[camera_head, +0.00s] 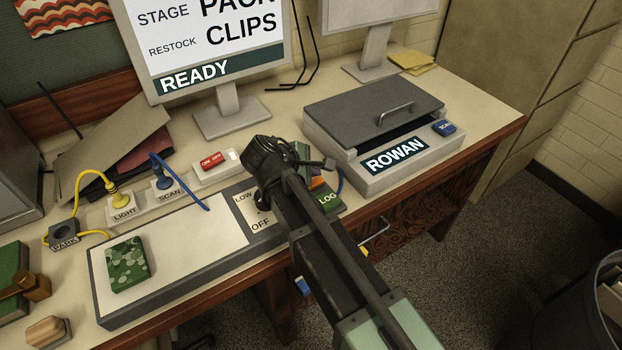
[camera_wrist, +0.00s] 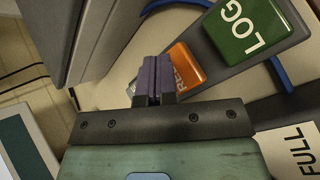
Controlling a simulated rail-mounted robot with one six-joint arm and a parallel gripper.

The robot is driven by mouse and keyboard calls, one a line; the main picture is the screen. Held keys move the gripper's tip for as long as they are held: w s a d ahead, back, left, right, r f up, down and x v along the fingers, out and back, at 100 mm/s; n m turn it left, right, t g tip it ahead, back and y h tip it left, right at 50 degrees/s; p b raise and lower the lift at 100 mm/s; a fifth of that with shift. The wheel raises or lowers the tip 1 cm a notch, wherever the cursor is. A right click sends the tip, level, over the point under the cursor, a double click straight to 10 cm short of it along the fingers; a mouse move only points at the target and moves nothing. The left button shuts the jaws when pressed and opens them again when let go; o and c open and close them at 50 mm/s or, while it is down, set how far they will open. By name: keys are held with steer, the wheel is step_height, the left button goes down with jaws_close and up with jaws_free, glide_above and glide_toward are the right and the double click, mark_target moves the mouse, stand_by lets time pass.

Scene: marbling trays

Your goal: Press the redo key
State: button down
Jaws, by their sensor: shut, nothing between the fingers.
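The orange key (camera_wrist: 184,68) lies in a dark key strip in the wrist view. Only the start of its label, "RE", shows, and my fingers cover part of it. In the head view a small piece of the orange key (camera_head: 317,183) shows beside my arm. My gripper (camera_wrist: 153,80) is shut and empty, its purple fingertips together at the left edge of the orange key. I cannot tell whether they touch it. In the head view my wrist hides the fingertips.
The green LOG key (camera_wrist: 247,30) sits beside the orange key, and in the head view (camera_head: 329,201) too. A grey-lidded machine labelled ROWAN (camera_head: 370,115) stands close on the right. A light panel (camera_head: 190,240) with a green patterned block (camera_head: 127,265) lies to the left.

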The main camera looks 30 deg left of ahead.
steer(key=shift+f+b, duration=0.7)
steer(key=shift+b, duration=0.05)
stand_by(0.6)
steer(key=shift+r, duration=0.1)
steer(key=shift+s+a+r+p, duration=0.1)
steer(key=shift+r+p, duration=0.85)
steer(key=shift+p, duration=0.15)
step_height(320, 180, up, 5)
steer(key=p, duration=0.5)
steer(key=shift+r, duration=0.1)
